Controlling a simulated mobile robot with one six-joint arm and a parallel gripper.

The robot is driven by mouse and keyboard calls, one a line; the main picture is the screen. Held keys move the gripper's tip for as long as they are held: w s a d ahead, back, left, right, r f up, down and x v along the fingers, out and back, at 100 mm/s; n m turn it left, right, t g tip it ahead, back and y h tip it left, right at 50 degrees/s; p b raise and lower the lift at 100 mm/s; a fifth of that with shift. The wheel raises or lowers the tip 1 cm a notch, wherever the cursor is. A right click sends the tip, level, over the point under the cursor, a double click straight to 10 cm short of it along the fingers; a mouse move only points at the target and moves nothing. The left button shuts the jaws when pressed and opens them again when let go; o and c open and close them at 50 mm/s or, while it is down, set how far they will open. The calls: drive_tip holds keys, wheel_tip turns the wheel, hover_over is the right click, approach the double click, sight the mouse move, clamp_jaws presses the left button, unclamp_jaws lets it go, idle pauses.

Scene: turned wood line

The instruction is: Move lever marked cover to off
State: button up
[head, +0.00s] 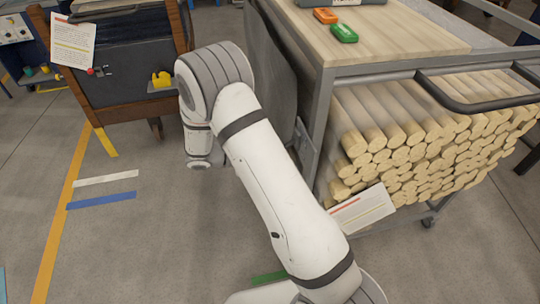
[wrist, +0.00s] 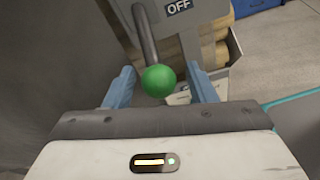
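In the wrist view, a lever has a dark grey shaft (wrist: 146,36) and a round green knob (wrist: 160,81). The shaft runs down from the top of the picture to the knob. A dark label reading OFF (wrist: 179,6) is on a grey panel just right of the shaft. No "cover" marking is readable. My gripper (wrist: 162,76) is open, with one blue finger on each side of the knob and a visible gap on both sides.
A cart (head: 322,100) loaded with turned wood rods (head: 400,140) stands right of my arm. Orange (head: 325,16) and green (head: 344,33) blocks lie on its wooden top. A dark wood-framed cabinet (head: 125,75) stands at upper left.

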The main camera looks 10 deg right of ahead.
drive_tip(key=v, duration=0.7)
drive_tip(key=shift+a, duration=0.4)
drive_tip(key=shift+r, duration=0.2)
drive_tip(key=s+d+r+m+t+y+p, duration=0.1)
drive_tip(key=s+d+r+m+y+p, duration=0.1)
drive_tip(key=s+d+r+m+y, duration=0.2)
drive_tip(key=s+d+r+m+t+y+p, duration=0.2)
drive_tip(key=s+d+r+m+y, duration=0.2)
drive_tip(key=s+r+m+y, duration=0.6)
drive_tip(key=s+r+y, duration=0.1)
drive_tip(key=s+r, duration=0.4)
drive_tip(key=s, duration=0.2)
drive_tip(key=shift+d+r+m, duration=0.3)
drive_tip(key=shift+d, duration=0.05)
